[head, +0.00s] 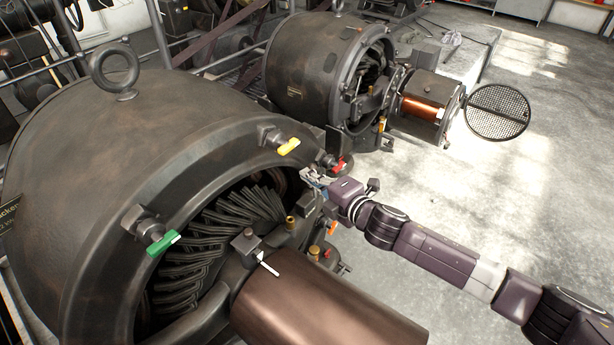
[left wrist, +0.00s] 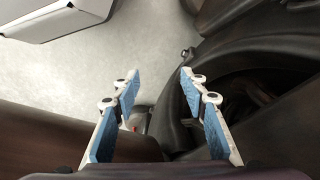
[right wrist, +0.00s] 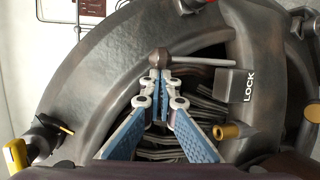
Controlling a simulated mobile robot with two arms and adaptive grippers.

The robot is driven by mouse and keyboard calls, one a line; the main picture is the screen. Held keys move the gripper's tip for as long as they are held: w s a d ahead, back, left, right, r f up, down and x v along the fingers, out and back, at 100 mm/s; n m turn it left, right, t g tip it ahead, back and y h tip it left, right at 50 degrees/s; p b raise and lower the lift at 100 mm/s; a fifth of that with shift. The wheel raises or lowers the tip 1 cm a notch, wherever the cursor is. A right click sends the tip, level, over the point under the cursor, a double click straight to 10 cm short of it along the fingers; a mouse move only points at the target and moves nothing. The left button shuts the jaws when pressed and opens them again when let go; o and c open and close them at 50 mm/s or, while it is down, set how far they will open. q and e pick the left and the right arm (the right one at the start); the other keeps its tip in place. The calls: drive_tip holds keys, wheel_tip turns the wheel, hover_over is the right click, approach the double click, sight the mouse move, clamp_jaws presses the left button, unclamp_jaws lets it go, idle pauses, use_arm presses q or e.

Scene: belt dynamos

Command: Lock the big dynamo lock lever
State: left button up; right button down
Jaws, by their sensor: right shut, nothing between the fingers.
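The big dynamo (head: 110,130) fills the left of the head view, with a dark open front and coils inside. In the head view, my right gripper (head: 312,178) is at the right rim of the big dynamo and hides the lever there. My left gripper (left wrist: 158,78) is open and empty.
Green (head: 163,243), yellow (head: 289,147) and red (head: 340,164) handles stick out around the rim. A copper-brown cylinder (head: 330,306) projects from the front. A smaller dynamo (head: 310,70) with a mesh disc (head: 497,111) stands behind. The floor at right is clear.

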drive_tip(key=shift+s+d+b, duration=0.1)
drive_tip(key=shift+b, duration=0.25)
drive_tip(key=shift+d, duration=0.1)
use_arm(q)
drive_tip(key=w+b+v, duration=0.1)
drive_tip(key=b+v, duration=0.1)
drive_tip(key=v, duration=0.7)
drive_tip(key=shift+d+r+t, duration=0.3)
drive_tip(key=shift+d+r, duration=0.15)
drive_tip(key=shift+r, duration=0.05)
use_arm(e)
drive_tip(key=s+d+f+t+y, duration=0.1)
drive_tip(key=s+d+f, duration=0.2)
drive_tip(key=d, duration=0.3)
drive_tip(key=shift+s+f+m, duration=0.3)
drive_tip(key=shift+s+f, duration=0.1)
drive_tip(key=shift+s, duration=0.3)
use_arm(q)
drive_tip(key=shift+w, duration=0.1)
